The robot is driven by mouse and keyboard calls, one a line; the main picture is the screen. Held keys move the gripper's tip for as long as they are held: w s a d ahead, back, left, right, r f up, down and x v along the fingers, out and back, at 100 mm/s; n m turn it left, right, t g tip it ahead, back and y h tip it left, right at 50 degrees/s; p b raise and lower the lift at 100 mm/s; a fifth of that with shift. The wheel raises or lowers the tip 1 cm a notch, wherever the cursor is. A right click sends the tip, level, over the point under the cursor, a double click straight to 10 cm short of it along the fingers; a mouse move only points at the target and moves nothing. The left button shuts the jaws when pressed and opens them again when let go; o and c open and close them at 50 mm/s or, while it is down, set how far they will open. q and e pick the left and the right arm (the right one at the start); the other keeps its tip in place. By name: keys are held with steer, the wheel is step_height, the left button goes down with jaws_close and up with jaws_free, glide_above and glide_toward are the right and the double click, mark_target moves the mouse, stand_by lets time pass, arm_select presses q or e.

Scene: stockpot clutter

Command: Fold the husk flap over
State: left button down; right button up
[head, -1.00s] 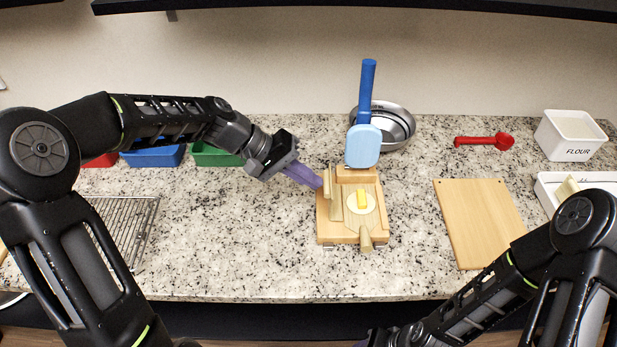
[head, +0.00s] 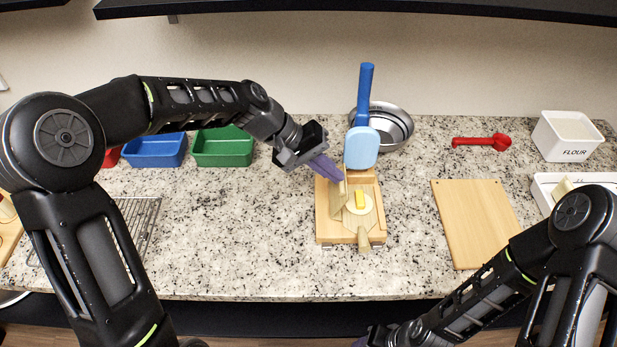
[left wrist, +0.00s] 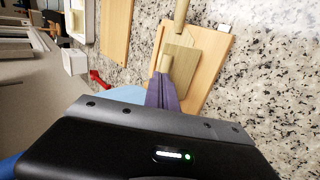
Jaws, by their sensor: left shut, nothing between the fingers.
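The tan husk (head: 376,224) lies on a wooden board (head: 324,228), with a pale round of dough (head: 352,208) and a yellow piece (head: 360,198) on it. Its left flap (head: 340,210) is raised at a steep angle beside the dough. My left gripper (head: 336,176) has its purple fingers shut and empty, against or very near the flap's upper left end; contact is hard to tell. The fingers (left wrist: 162,92) also show in the left wrist view, partly hiding the husk (left wrist: 181,52). My right gripper (head: 366,338) is mostly cut off at the bottom edge.
A blue paddle (head: 361,146) stands behind the board, in front of a metal bowl (head: 397,120). A cutting board (head: 475,225), red scoop (head: 482,142) and flour bin (head: 570,138) are to the right. Green (head: 222,150) and blue (head: 155,152) bins are at left.

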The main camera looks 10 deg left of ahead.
arm_select(q)
steer(key=shift+w+d+r+y, duration=0.15)
steer(key=shift+d+r+y, duration=0.2)
steer(key=shift+d, duration=0.35)
steer(key=shift+d+f+y, duration=0.15)
steer(key=shift+d+y, duration=0.2)
steer(key=shift+y, duration=0.1)
steer(key=d, duration=0.2)
steer(key=w+d+f, duration=0.1)
steer(key=d, duration=0.3)
steer(key=shift+w+f, duration=0.35)
steer(key=shift+f, duration=0.05)
steer(key=shift+w+d+f, duration=0.1)
steer(key=shift+d+f, duration=0.05)
steer(key=shift+d, duration=0.15)
steer(key=shift+d+f+g, duration=0.15)
steer(key=shift+d+g, duration=0.05)
steer(key=shift+g, duration=0.1)
steer(key=shift+r, duration=0.2)
